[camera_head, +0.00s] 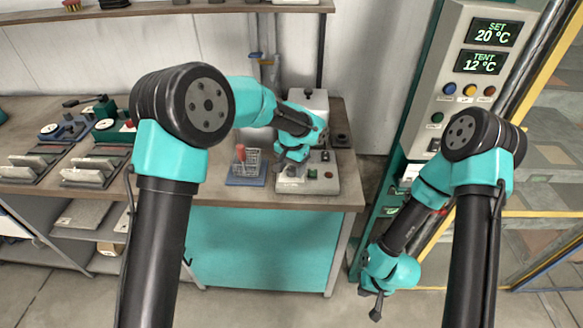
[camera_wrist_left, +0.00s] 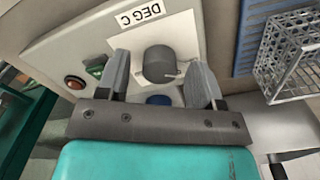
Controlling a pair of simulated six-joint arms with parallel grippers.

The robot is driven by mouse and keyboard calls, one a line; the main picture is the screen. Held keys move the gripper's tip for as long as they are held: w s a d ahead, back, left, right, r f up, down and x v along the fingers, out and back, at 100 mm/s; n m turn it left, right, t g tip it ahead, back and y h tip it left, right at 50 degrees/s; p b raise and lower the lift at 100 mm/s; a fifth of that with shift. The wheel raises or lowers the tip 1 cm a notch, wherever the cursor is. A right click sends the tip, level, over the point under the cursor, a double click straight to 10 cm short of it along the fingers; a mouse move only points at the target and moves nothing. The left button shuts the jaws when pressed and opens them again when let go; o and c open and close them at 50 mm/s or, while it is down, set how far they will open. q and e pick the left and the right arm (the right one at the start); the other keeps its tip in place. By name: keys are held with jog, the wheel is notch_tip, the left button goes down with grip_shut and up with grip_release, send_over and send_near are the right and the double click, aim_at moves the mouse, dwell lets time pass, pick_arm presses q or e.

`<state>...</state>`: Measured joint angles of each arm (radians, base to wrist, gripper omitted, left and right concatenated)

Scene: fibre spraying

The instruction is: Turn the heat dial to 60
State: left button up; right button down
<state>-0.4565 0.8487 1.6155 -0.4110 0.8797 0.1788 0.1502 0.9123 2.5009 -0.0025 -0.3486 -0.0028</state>
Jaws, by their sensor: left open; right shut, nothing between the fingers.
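The heat dial (camera_wrist_left: 159,62) is a dark grey round knob with a light pointer, on a white plate beside a "DEG C" label (camera_wrist_left: 157,15) in the left wrist view. My left gripper (camera_wrist_left: 160,82) is open, with one finger on each side of the dial; I cannot tell whether they touch it. In the head view, my left gripper (camera_head: 291,163) is over the grey control box (camera_head: 318,184) on the bench and hides the dial. My right gripper (camera_head: 374,301) is shut and empty, low at the right, away from the box.
A blue tray (camera_head: 245,181) with a wire basket (camera_wrist_left: 292,55) stands beside the box. A blue button (camera_wrist_left: 158,99), green switch (camera_wrist_left: 96,67) and red button (camera_wrist_left: 74,83) surround the dial. The right cabinet's display (camera_head: 492,33) reads SET 20 °C, the lower display (camera_head: 479,63) TENT 12 °C.

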pick_arm(q)
jog(key=shift+f, duration=0.1)
jog(key=shift+c, duration=0.2)
jog(key=c, duration=0.9)
jog(key=shift+m, duration=0.4)
jog(key=m, duration=0.3)
jog(key=shift+m, duration=2)
jog(key=o, duration=0.9)
